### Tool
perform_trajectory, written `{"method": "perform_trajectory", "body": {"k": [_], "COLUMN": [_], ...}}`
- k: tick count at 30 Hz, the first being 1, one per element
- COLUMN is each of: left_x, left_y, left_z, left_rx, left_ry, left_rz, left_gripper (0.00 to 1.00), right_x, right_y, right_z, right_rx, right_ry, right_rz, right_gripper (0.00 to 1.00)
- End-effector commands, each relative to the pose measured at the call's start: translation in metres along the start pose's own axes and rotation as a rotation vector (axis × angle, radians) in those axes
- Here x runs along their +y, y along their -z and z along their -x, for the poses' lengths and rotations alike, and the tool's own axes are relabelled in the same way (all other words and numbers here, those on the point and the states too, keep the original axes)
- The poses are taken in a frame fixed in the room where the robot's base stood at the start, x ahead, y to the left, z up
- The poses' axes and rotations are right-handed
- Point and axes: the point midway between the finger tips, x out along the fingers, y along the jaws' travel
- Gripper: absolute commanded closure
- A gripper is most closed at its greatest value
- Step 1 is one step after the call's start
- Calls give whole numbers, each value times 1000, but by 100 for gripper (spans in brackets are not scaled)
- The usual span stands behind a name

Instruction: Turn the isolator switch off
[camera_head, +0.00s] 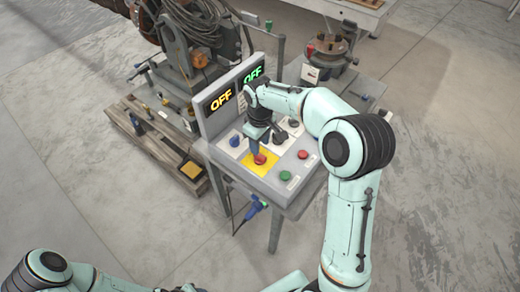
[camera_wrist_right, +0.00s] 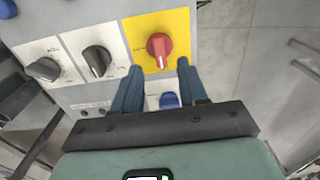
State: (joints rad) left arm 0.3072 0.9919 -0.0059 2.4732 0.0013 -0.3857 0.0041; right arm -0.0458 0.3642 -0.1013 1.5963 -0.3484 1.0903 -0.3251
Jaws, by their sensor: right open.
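The isolator switch appears to be the red rotary knob (camera_head: 260,159) on a yellow plate (camera_head: 246,160) on the grey control console. In the right wrist view, the red knob (camera_wrist_right: 159,47) has its grip roughly upright in the picture, on the yellow plate (camera_wrist_right: 178,24). My right gripper (camera_head: 259,149) is above the console at the knob and partly covers the plate. In the wrist view my right gripper (camera_wrist_right: 158,75) is open and empty, with the knob just beyond and between its fingertips; contact is not visible. My left gripper is not in view.
Black knobs (camera_wrist_right: 97,61), a blue knob (camera_wrist_right: 169,100), a green button (camera_head: 285,175) and a red button (camera_head: 303,154) sit nearby. A pallet (camera_head: 160,150) stands left.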

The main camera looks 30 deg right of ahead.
Motion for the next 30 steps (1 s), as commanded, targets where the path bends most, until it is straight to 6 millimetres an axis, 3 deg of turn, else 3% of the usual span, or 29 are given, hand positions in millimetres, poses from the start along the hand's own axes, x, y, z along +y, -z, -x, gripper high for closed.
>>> {"method": "perform_trajectory", "body": {"k": [1,6,12,30], "left_x": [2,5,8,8], "left_y": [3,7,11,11], "left_z": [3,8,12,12], "left_rx": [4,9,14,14], "left_ry": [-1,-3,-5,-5], "left_rz": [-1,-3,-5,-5], "left_gripper": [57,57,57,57], "right_x": [1,1,0,0], "right_y": [2,2,1,0], "right_z": [15,51,75,79], "right_rx": [7,6,3,0], "right_ry": [-3,-2,-1,0], "right_rz": [0,-1,0,0], "right_gripper": [57,57,57,57]}}
